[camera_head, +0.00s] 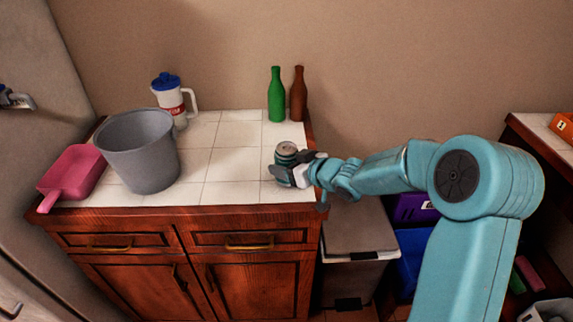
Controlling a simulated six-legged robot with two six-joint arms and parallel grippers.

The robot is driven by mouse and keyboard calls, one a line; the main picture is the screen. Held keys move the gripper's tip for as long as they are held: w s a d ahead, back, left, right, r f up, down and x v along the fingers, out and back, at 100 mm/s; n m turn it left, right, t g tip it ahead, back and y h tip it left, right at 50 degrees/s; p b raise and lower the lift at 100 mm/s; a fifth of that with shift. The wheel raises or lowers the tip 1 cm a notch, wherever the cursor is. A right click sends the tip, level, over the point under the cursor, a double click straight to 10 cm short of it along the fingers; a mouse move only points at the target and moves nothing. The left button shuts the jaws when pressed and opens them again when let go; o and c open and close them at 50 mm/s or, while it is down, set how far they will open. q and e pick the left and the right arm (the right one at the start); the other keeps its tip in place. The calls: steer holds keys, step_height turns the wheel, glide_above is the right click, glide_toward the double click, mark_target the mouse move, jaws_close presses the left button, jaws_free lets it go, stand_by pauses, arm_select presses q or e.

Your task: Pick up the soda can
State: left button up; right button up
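The soda can (286,149) stands upright near the right end of the white tiled counter (225,163). Its silver top and dark side show, while its lower part is partly hidden by my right gripper. My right gripper (284,173) reaches in from the right at the can's front side, with its fingers at the can's lower part. Whether the fingers are closed on the can or just around it is too small to tell. My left gripper is not in view.
A grey bucket (146,150), a pink scoop (73,174) and a white jug with a blue lid (171,100) stand on the left of the counter. A green bottle (276,95) and a brown bottle (298,95) stand behind the can. A lidded bin (355,235) is below right.

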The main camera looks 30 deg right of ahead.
steer(key=shift+r, duration=0.2)
steer(key=shift+r+p, duration=0.45)
steer(key=shift+r, duration=0.45)
step_height(320, 180, up, 18)
steer(key=p, duration=1)
steer(key=shift+f, duration=0.15)
